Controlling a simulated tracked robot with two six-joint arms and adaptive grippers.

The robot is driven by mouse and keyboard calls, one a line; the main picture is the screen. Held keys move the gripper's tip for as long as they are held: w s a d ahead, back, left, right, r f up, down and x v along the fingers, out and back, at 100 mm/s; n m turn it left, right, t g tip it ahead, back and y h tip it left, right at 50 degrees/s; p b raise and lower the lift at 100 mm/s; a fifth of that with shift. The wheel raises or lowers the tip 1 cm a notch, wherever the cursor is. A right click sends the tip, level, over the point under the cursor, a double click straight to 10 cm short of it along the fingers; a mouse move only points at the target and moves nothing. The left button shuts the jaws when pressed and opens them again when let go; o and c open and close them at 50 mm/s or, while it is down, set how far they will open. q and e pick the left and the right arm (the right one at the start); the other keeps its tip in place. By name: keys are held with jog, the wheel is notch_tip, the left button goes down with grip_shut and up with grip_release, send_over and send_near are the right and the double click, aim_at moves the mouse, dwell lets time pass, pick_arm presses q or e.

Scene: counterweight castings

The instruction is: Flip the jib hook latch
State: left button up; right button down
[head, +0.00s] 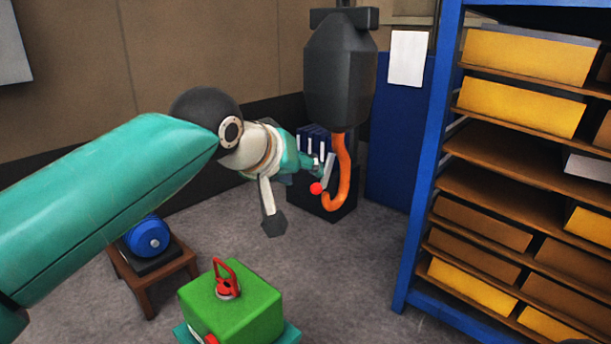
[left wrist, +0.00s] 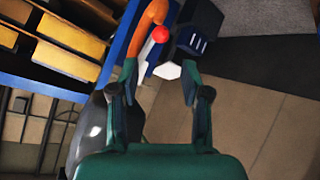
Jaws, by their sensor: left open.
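An orange jib hook (head: 343,178) hangs from a dark hook block (head: 340,70) in the head view. Its pale latch (head: 329,170) slants across the hook's mouth, with a red ball (head: 316,188) at its lower end. My left gripper (head: 313,166) is just left of the latch. In the left wrist view, my left gripper (left wrist: 160,72) has its two fingers spread. The pale latch (left wrist: 168,70) shows between the fingertips, with the red ball (left wrist: 160,34) and the orange hook (left wrist: 146,32) beyond. I cannot tell whether a finger touches the latch. My right gripper is in neither view.
A blue shelf rack (head: 420,180) with yellow and brown boxes stands at the right. A green block (head: 240,310) with a red lifting eye is in front. A blue motor-like thing (head: 148,236) sits on a small brown stool. Grey floor lies clear between them.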

pick_arm(q)
jog(key=v, duration=0.8)
